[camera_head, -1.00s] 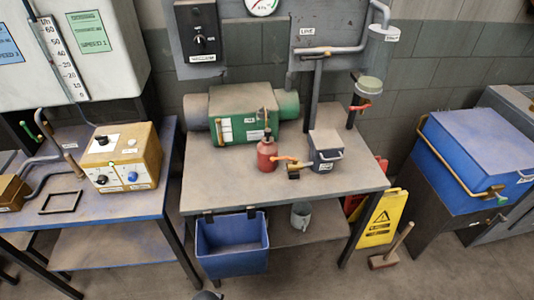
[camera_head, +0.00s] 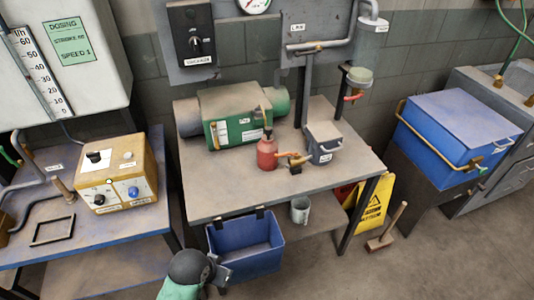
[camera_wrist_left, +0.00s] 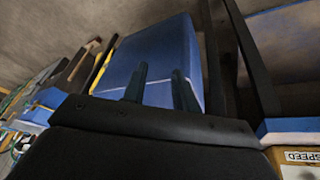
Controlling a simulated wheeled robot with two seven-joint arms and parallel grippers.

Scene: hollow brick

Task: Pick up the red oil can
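The red oil can (camera_head: 267,154) stands upright on the middle grey table (camera_head: 215,202), with a dark top and an orange-tipped spout or fitting at its right side. My left gripper (camera_head: 222,275) shows at the bottom of the head view, low in front of the blue bin and well below the can. In the left wrist view its two fingers (camera_wrist_left: 160,88) are apart with nothing between them, and the blue bin (camera_wrist_left: 155,50) is beyond them. The oil can is not visible in the wrist view. My right gripper is in neither view.
A green-and-grey motor (camera_head: 238,118) lies behind the can. A small grey box (camera_head: 323,142) and a brass valve piece (camera_head: 296,164) are right of it. The blue bin (camera_head: 245,243) hangs at the table's front edge. The table's front left is clear.

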